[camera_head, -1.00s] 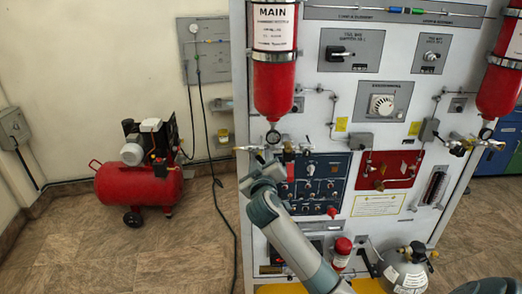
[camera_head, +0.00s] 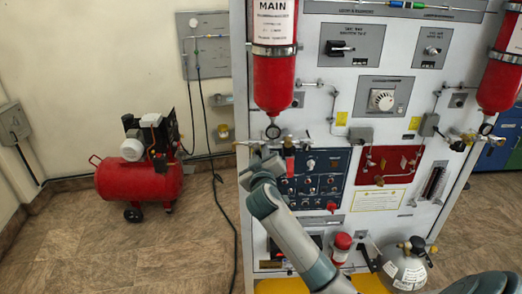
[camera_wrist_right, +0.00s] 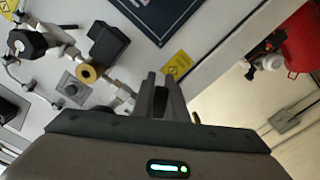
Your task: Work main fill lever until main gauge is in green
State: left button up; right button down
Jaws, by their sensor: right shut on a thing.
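The main gauge (camera_head: 273,131) is a small round dial under the red MAIN cylinder (camera_head: 274,75). Its needle and colours are too small to read. My right gripper (camera_head: 259,158) is at the brass and steel valve fittings just below the gauge, at the panel's left edge. In the right wrist view its two dark fingers (camera_wrist_right: 160,97) are close together, shut on the main fill lever, which is mostly hidden by the gripper. Fittings with a brass round end (camera_wrist_right: 88,74) lie left of the fingers there. My left gripper is not in view.
A blue switch panel (camera_head: 318,180) is right of my gripper, with a red plumbing panel (camera_head: 390,165) beyond. A second red cylinder (camera_head: 499,85) hangs at right. A grey bottle (camera_head: 403,268) stands low. A red compressor (camera_head: 140,181) is on the floor at left, with free floor around it.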

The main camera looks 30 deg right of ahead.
jog(key=m+b, duration=0.2)
jog(key=a+m+b, duration=0.1)
jog(key=shift+w+f+m+b, duration=0.3)
jog(key=shift+f+b, duration=0.1)
jog(key=m, duration=0.1)
jog(key=m+b, duration=0.2)
jog(key=shift+w+a+r, duration=0.1)
jog(key=shift+w+a, duration=0.15)
jog(key=shift+a, duration=0.15)
jog(key=shift+m, duration=0.3)
jog(key=c, duration=1.8)
grip_release()
jog(key=shift+o, duration=0.2)
